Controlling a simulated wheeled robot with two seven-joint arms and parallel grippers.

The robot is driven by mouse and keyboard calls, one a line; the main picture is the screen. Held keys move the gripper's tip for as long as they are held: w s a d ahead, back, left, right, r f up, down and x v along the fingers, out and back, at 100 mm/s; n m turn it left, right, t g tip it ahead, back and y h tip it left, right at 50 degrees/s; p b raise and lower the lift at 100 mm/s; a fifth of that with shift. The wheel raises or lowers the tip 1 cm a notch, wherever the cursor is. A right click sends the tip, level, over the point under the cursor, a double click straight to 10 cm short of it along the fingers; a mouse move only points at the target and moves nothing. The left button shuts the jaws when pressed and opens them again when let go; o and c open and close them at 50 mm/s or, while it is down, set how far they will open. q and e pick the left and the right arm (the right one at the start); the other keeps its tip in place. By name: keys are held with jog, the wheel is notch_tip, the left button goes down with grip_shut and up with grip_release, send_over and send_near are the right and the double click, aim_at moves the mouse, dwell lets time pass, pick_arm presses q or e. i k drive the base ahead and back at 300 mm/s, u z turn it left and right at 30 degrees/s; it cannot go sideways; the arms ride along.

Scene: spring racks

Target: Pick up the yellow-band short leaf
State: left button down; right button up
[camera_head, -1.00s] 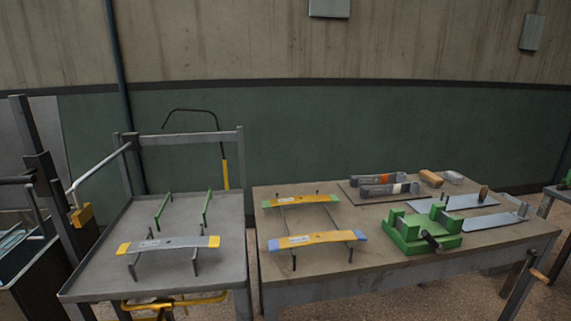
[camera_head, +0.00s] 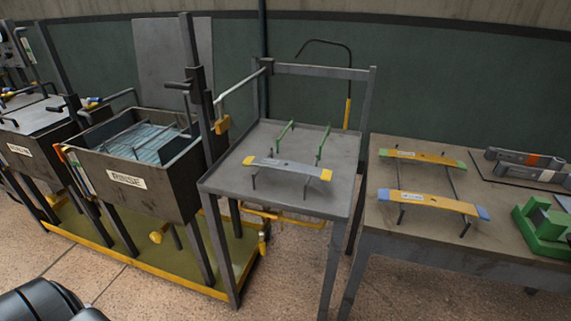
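A short grey leaf with yellow bands at both ends (camera_head: 288,168) rests across dark supports on the grey cart top (camera_head: 230,180), near the middle of the view. Two more leaves lie on supports on the table (camera_head: 400,238) to the right. One is yellow with green ends (camera_head: 422,157). The other is yellow with a blue right end (camera_head: 433,203). Neither of my grippers shows in the head view, and nothing touches the grey leaf.
Two green supports (camera_head: 285,134) stand empty behind the leaf. A tank marked RINSE (camera_head: 125,179) and its posts stand left of the cart. A green fixture (camera_head: 541,226) sits on the table at the right edge. Open floor lies in front (camera_head: 180,295).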

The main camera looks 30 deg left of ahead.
aim_at(325, 174)
jog(key=z, duration=0.65)
jog(key=i, duration=0.85)
jog(key=u, duration=1.5)
